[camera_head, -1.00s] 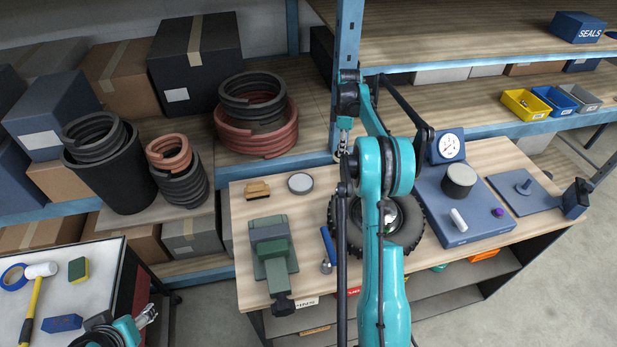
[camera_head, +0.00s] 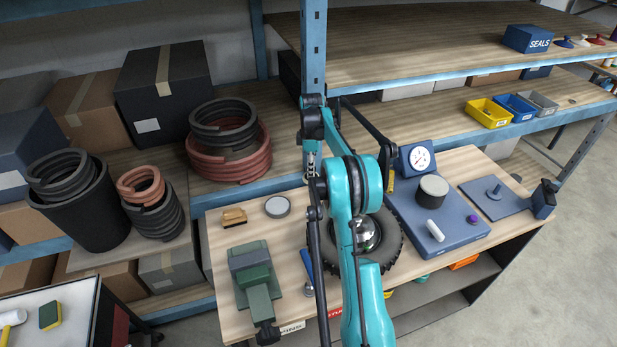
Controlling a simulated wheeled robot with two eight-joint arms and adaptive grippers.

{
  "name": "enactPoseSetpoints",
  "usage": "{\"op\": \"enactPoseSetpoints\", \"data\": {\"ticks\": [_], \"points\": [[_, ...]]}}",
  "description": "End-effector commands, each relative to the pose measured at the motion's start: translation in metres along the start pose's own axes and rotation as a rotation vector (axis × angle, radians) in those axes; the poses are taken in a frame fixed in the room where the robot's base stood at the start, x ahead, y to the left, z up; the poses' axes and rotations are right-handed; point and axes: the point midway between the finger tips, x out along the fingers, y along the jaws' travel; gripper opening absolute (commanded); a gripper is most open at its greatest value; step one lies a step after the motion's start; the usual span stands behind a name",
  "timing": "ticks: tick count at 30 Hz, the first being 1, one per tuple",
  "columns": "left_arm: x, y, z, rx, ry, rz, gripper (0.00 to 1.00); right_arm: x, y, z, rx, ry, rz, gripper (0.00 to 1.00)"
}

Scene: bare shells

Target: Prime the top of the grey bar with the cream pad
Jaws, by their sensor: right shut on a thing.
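A green vise (camera_head: 258,290) stands at the left of the wooden bench. A dark grey block (camera_head: 247,257) lies across its top between the jaws; it looks like the grey bar. My right gripper (camera_head: 312,165) hangs pointing down above the back of the bench, right of the vise. It is small and partly covered by my own teal arm. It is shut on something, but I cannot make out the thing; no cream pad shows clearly. A small tan block with a dark part (camera_head: 233,217) lies behind the vise. My left gripper is out of view.
A round grey-lidded tin (camera_head: 277,207) stands beside the tan block. A tyre (camera_head: 392,250) lies mid-bench, partly behind my arm. A blue gauge stand (camera_head: 450,238) is to the right. A blue shelf post (camera_head: 313,60) rises behind my gripper.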

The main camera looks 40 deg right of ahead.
Motion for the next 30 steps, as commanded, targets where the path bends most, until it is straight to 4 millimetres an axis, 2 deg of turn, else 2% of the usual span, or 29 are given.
{"op": "enactPoseSetpoints", "data": {"ticks": [1,6,9,12,20,30], "points": [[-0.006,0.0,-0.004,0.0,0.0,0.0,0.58,-0.003,-0.006,-0.017,-0.008,0.0,0.0,0.02],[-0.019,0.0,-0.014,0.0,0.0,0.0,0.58,0.001,-0.032,-0.072,-0.008,0.0,0.0,0.02],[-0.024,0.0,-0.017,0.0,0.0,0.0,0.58,0.003,-0.047,-0.096,-0.007,0.0,0.0,0.02],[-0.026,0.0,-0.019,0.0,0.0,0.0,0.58,0.006,-0.057,-0.111,-0.004,0.0,0.0,0.02],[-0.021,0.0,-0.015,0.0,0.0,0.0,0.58,0.019,-0.061,-0.117,-0.001,0.0,0.0,0.02],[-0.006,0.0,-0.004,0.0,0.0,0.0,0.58,0.055,-0.061,-0.117,-0.001,0.0,0.0,0.02]]}}
